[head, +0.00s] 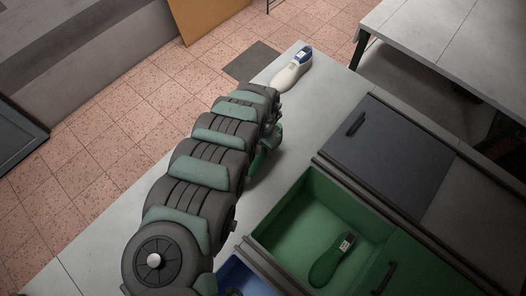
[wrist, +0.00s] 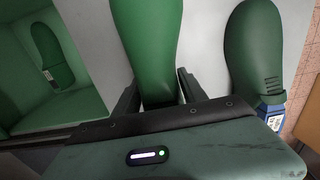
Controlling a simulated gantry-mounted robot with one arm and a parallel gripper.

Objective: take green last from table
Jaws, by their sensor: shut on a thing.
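My gripper (wrist: 157,75) is shut on a green last (wrist: 147,35), with one dark finger on each side of it in the wrist view. The lower end of this last is hidden by my gripper body. I cannot tell whether it touches the table. A second, darker green last (wrist: 254,48) lies to the right, apart from the held one. Another green last (head: 330,261) lies in the open green drawer (head: 311,181), and it also shows in the wrist view (wrist: 46,52).
A white last with a blue end (head: 292,70) lies at the table's far end. The grey table (head: 105,235) has its edge along the tiled floor. A dark closed lid (head: 376,150) and a blue compartment (head: 243,276) flank the green drawer. Another table (head: 440,45) stands at the upper right.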

